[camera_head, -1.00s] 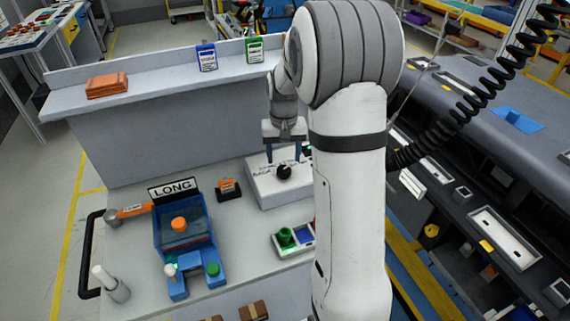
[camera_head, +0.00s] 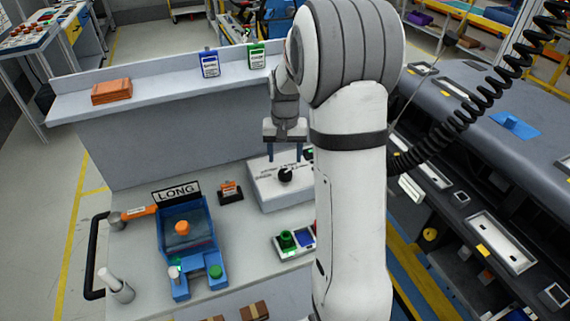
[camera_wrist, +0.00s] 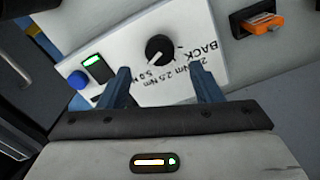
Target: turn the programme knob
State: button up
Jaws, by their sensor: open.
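The programme knob (camera_head: 286,174) is a small black dial on the top of a white box (camera_head: 262,192). In the wrist view the knob (camera_wrist: 159,49) has a white pointer line, and printed marks such as "BACK" and "2.5 Nm" stand around it. My gripper (camera_head: 285,160) is above the box, close to the knob. Its two blue fingers are apart, with nothing between them. In the wrist view my gripper (camera_wrist: 160,80) has its fingertips on either side below the knob in the picture, not closed on it. Whether the fingers touch the box is unclear.
A blue button (camera_wrist: 78,79) and a green-lit display (camera_wrist: 97,68) are on the white box. An orange item in a black holder (camera_head: 230,191) stands to its left. A blue fixture (camera_head: 187,245) marked LONG and a button tray (camera_head: 293,243) are in front.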

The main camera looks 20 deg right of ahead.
aim_at(285, 172)
notch_tip(285, 172, down, 6)
jog(key=shift+f+p, duration=0.15)
jog(key=shift+p, duration=0.2)
jog(key=shift+c, duration=0.2)
jog(key=c, duration=1)
